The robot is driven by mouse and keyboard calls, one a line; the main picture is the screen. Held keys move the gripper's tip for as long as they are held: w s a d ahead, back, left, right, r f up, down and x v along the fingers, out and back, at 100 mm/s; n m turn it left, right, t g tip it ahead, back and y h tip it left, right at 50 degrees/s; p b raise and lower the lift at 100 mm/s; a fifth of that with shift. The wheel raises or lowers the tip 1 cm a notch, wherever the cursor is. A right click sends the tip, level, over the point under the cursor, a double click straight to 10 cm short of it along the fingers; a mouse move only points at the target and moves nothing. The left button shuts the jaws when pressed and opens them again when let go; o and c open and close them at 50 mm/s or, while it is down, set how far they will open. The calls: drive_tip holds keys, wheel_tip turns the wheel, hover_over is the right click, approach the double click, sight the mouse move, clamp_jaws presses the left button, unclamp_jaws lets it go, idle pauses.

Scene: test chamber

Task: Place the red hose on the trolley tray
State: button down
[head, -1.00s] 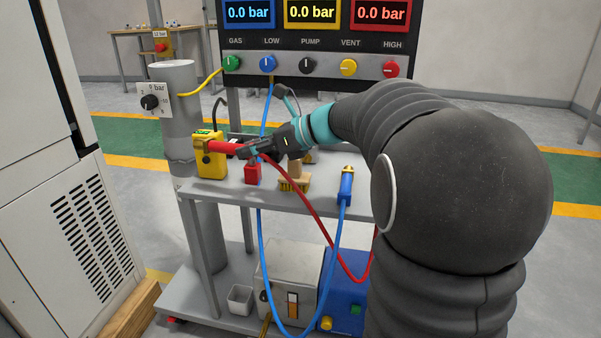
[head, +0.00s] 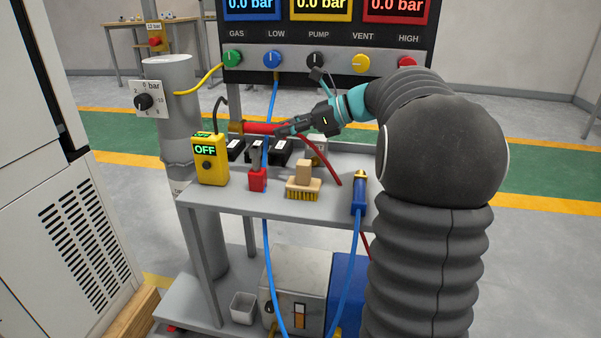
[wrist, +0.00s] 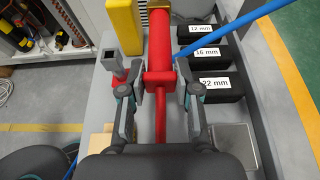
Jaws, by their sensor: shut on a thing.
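The red hose (head: 264,128) has a thick red end piece with a brass-coloured tip, held level over the back part of the trolley tray (head: 330,206). My gripper (head: 283,131) is shut on the hose near the rear of that end piece. In the wrist view, the hose (wrist: 161,50) lies between the two fingers of my gripper (wrist: 161,88), pointing away from me. The thin red line trails down to the right over the tray. Whether the end piece touches anything below it, I cannot tell.
A yellow meter (head: 210,160) reading OFF, a red holder (head: 257,180), a brush (head: 303,188) and a blue hose end (head: 359,194) are on the tray. Black labelled blocks (wrist: 207,54) sit close beside the red hose. A blue hose (wrist: 235,33) crosses nearby. The gauge panel (head: 320,50) stands behind.

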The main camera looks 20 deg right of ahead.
drive_tip(key=b, duration=0.1)
hover_over(287, 175)
wheel_tip(287, 175, down, 6)
drive_tip(key=shift+f, duration=0.25)
drive_tip(key=shift+f+b, duration=0.35)
drive_tip(key=shift+f, duration=1.7)
drive_tip(key=c, duration=1.1)
unclamp_jaws()
drive_tip(key=shift+s+d+r, duration=0.1)
drive_tip(key=shift+d+r, duration=0.1)
drive_tip(key=shift+r, duration=0.05)
drive_tip(key=p+v, duration=0.1)
drive_tip(key=v, duration=1)
drive_tip(key=shift+s+d, duration=0.2)
drive_tip(key=shift+d, duration=0.1)
